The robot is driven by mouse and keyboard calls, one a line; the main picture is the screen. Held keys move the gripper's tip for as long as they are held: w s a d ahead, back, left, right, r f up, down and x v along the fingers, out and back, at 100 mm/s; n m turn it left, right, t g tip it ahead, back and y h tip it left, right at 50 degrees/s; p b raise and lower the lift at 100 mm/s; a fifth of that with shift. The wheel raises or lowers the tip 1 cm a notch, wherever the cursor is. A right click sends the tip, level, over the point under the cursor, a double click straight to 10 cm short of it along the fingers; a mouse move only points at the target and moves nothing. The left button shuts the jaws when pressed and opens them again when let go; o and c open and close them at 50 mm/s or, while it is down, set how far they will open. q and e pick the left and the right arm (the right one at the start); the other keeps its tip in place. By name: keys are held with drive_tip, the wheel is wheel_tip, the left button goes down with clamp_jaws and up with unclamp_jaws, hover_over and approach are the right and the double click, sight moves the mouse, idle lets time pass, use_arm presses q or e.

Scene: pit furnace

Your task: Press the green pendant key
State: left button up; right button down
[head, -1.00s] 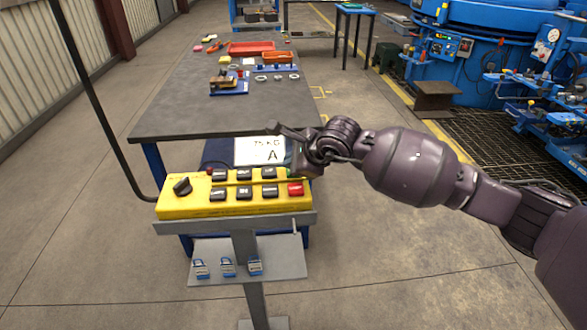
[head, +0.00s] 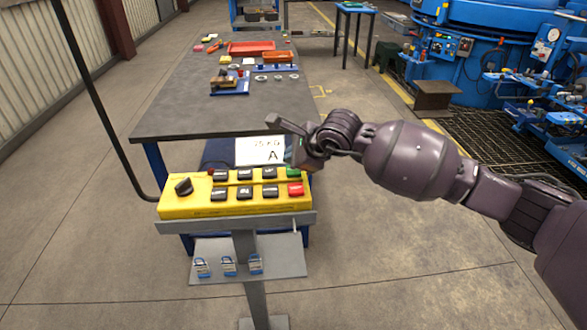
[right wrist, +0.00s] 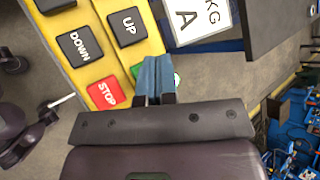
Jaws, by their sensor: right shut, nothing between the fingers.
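The yellow pendant box (head: 235,206) stands on a grey post, with two rows of keys on its top. The green key (head: 293,172) is at the right end of the far row, and the red STOP key (head: 295,189) is nearer me. My right gripper (head: 292,160) is shut and empty, just above and beyond the green key. In the right wrist view the shut fingers (right wrist: 157,66) overlap the green key (right wrist: 136,72), hiding most of it. I cannot tell any contact. My left gripper is not in view.
Black keys, including UP (right wrist: 127,27) and DOWN (right wrist: 76,46), and a black rotary knob (head: 183,186) share the box. A grey worktable (head: 225,115) with trays and parts stands behind it. Padlocks (head: 229,264) lie on a lower shelf. Open floor lies at both sides.

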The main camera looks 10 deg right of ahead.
drive_tip(key=shift+r+p, duration=0.6)
drive_tip(key=shift+r, duration=0.8)
drive_tip(key=shift+r+p, duration=0.5)
drive_tip(key=shift+r, duration=0.65)
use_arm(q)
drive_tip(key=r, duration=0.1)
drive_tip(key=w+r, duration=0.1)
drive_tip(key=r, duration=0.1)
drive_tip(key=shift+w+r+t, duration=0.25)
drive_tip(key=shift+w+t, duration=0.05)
use_arm(e)
drive_tip(key=shift+f, duration=0.1)
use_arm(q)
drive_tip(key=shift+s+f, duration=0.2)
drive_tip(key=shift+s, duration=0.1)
